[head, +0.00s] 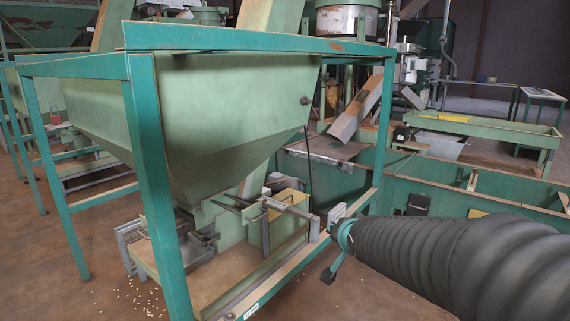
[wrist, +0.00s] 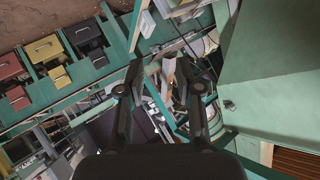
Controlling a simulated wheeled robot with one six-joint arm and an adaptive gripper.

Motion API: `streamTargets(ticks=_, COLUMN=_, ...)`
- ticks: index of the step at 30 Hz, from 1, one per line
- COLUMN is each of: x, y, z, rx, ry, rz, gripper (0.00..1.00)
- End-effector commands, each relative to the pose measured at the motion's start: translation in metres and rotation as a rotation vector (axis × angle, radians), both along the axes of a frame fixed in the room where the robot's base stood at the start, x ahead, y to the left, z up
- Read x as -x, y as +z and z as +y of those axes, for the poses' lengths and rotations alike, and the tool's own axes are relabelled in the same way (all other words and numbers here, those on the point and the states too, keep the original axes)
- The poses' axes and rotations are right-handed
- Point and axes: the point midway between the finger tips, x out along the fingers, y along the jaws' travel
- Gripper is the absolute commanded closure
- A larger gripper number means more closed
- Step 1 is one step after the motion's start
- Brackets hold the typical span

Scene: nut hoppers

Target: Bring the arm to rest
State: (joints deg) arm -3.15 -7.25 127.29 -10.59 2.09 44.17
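My arm in its black ribbed sleeve (head: 440,255) reaches in from the right in the head view. Its end, with a teal ring (head: 345,235), is beside the front right leg of the green hopper's frame. In the wrist view my gripper (wrist: 160,75) shows two dark fingers apart, with nothing visible held between them. The green hopper (head: 220,110) stands in a teal frame (head: 150,160). Its pale green wall (wrist: 265,80) also fills the right of the wrist view. The exact gap between my gripper and the hopper's metal rods (head: 290,208) cannot be told.
A low green trough (head: 480,128) and long green bins stand at the right. Several nuts are scattered on the floor at the lower left of the head view.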

Motion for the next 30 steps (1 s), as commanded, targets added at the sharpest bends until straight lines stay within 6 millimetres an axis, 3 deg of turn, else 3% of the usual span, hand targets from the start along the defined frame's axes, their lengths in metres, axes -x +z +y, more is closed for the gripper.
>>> streamTargets(ticks=1, x=0.021, y=0.006, z=-0.005, rx=0.03, ry=0.01, rz=0.028, gripper=0.65)
streamTargets(ticks=8, x=0.117, y=0.005, z=-0.023, rx=0.206, ry=0.097, rz=0.198, gripper=0.65)
streamTargets(ticks=15, x=0.22, y=-0.009, z=-0.03, rx=0.341, ry=0.243, rz=0.373, gripper=0.65)
streamTargets(ticks=18, x=0.253, y=-0.017, z=-0.03, rx=0.376, ry=0.303, rz=0.429, gripper=0.65)
streamTargets(ticks=24, x=0.288, y=-0.026, z=-0.028, rx=0.409, ry=0.376, rz=0.487, gripper=0.65)
streamTargets(ticks=30, x=0.292, y=-0.027, z=-0.027, rx=0.414, ry=0.387, rz=0.496, gripper=0.65)
